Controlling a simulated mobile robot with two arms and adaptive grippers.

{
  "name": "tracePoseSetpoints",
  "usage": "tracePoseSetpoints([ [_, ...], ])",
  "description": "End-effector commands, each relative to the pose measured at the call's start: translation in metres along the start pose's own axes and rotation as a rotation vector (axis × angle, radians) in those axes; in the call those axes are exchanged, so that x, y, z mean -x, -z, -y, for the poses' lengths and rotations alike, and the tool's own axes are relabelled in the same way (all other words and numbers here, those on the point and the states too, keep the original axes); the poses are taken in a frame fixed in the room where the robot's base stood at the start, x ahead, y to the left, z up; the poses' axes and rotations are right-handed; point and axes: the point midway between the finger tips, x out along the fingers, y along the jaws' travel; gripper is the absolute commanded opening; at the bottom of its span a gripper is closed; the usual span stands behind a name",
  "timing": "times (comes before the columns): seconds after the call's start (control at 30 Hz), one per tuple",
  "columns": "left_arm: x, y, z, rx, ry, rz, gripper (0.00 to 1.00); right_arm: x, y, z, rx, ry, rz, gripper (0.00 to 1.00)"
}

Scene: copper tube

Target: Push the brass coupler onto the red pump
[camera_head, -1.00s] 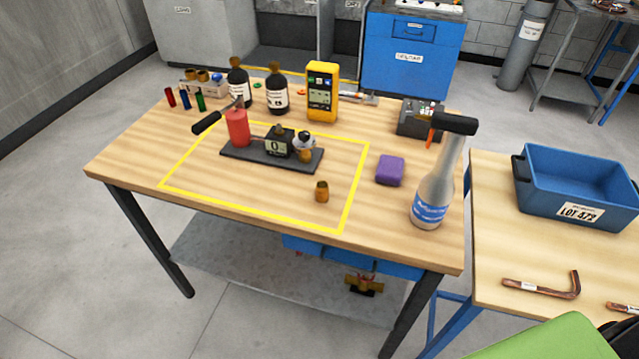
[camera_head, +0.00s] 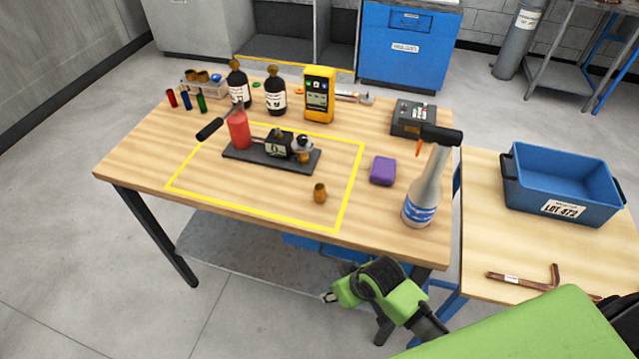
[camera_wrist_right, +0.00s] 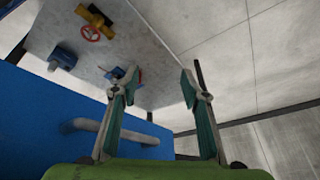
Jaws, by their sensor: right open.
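The red pump (camera_head: 239,130) stands on a dark base plate (camera_head: 245,158) within the yellow outline, with a black handle, a gauge block (camera_head: 279,145) and an outlet fitting (camera_head: 303,151) at its right. The small brass coupler (camera_head: 320,194) stands alone on the wooden table, in front of the plate and near the outline's front right corner. My right gripper (camera_head: 331,297) is low in front of the table, below and apart from the coupler. In the right wrist view its fingers (camera_wrist_right: 160,80) are spread with nothing between them. My left gripper is out of view.
Behind the pump are dark bottles (camera_head: 275,95) and a yellow meter (camera_head: 319,95). The table's front edge and lower shelf (camera_head: 240,250) are near my right arm. The wood around the coupler is clear.

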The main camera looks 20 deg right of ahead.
Motion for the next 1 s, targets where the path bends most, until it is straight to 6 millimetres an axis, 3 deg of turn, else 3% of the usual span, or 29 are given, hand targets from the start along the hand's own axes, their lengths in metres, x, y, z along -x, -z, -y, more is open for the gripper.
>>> tracePoseSetpoints([
  [0.03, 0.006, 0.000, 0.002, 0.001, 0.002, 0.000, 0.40, 0.024, 0.016, 0.007, 0.018, 0.011, -0.017, 0.41],
  [0.37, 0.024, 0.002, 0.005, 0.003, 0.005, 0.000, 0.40, 0.143, 0.086, 0.046, 0.180, 0.086, -0.090, 0.41],
  [0.5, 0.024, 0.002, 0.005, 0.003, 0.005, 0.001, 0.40, 0.159, 0.109, 0.052, 0.251, 0.109, -0.093, 0.41],
  [0.67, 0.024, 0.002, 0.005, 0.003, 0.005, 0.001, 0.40, 0.168, 0.138, 0.045, 0.310, 0.116, -0.083, 0.41],
  [0.77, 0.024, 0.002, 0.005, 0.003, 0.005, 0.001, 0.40, 0.175, 0.160, 0.032, 0.334, 0.108, -0.068, 0.41],
  [1.0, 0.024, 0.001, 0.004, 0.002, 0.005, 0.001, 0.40, 0.209, 0.211, -0.022, 0.314, 0.058, -0.016, 0.41],
])
